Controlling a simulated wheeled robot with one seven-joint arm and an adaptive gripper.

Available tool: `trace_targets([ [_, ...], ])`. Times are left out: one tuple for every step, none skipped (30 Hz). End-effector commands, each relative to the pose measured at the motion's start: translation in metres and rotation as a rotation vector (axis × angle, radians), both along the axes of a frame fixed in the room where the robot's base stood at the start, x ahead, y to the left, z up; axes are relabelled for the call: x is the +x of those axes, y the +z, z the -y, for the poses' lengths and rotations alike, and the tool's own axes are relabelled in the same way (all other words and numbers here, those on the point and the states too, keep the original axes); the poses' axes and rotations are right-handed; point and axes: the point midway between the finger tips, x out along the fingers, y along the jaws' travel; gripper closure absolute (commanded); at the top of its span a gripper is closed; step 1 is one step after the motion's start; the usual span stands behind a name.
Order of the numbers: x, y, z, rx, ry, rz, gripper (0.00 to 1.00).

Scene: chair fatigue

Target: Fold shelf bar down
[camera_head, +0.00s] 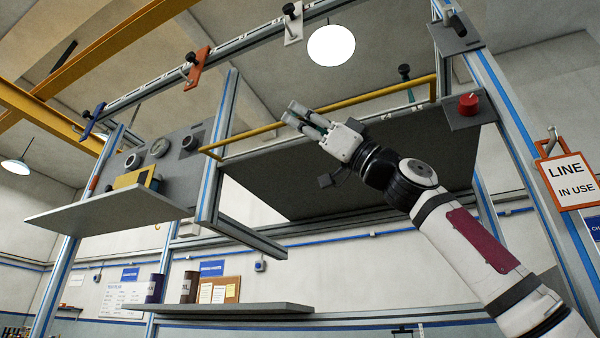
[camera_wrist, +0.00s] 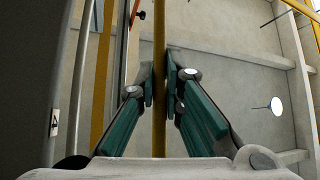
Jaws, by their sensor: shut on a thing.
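The shelf bar (camera_head: 380,93) is a thin yellow rail along the front of a large dark shelf panel (camera_head: 270,180). Short yellow end pieces show at its left and right ends. My gripper (camera_head: 293,113) reaches up from the lower right and meets the bar left of its middle. In the wrist view, the bar (camera_wrist: 160,120) runs straight up between the green-padded fingers. My gripper (camera_wrist: 160,72) is shut on it there. The fingers and wrist hide a short part of the bar in the head view.
A red knob (camera_head: 468,104) on a dark plate sits right of the bar. The blue-striped right post (camera_head: 510,130) carries a "LINE IN USE" sign (camera_head: 567,181). A grey shelf (camera_head: 110,212) stands out at left, and a lower shelf (camera_head: 230,309) lies below. Clamps line the top rail.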

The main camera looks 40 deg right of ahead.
Motion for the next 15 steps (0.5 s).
trace_targets([
  [0.0012,-0.0005,0.0010,-0.008,-0.004,0.002,1.00],
  [0.0011,-0.0008,0.0011,-0.010,-0.004,0.004,1.00],
  [0.0011,-0.0010,0.0012,-0.013,-0.004,0.005,1.00],
  [0.0011,-0.0011,0.0013,-0.014,-0.004,0.006,1.00],
  [0.0010,-0.0012,0.0012,-0.016,-0.004,0.006,1.00],
  [0.0009,-0.0013,0.0013,-0.016,-0.005,0.007,1.00],
  [0.0009,-0.0013,0.0013,-0.016,-0.005,0.007,1.00],
  [0.0009,-0.0013,0.0013,-0.016,-0.005,0.007,1.00],
  [0.0009,-0.0013,0.0013,-0.016,-0.005,0.007,1.00],
  [0.0009,-0.0013,0.0013,-0.016,-0.005,0.007,1.00],
  [0.0007,-0.0013,0.0014,-0.016,-0.005,0.007,1.00],
  [0.0008,-0.0013,0.0013,-0.016,-0.005,0.007,1.00],
  [0.0007,-0.0013,0.0014,-0.016,-0.004,0.006,1.00],
  [0.0007,-0.0012,0.0015,-0.016,-0.004,0.006,1.00],
  [0.0007,-0.0012,0.0015,-0.016,-0.004,0.006,0.89],
])
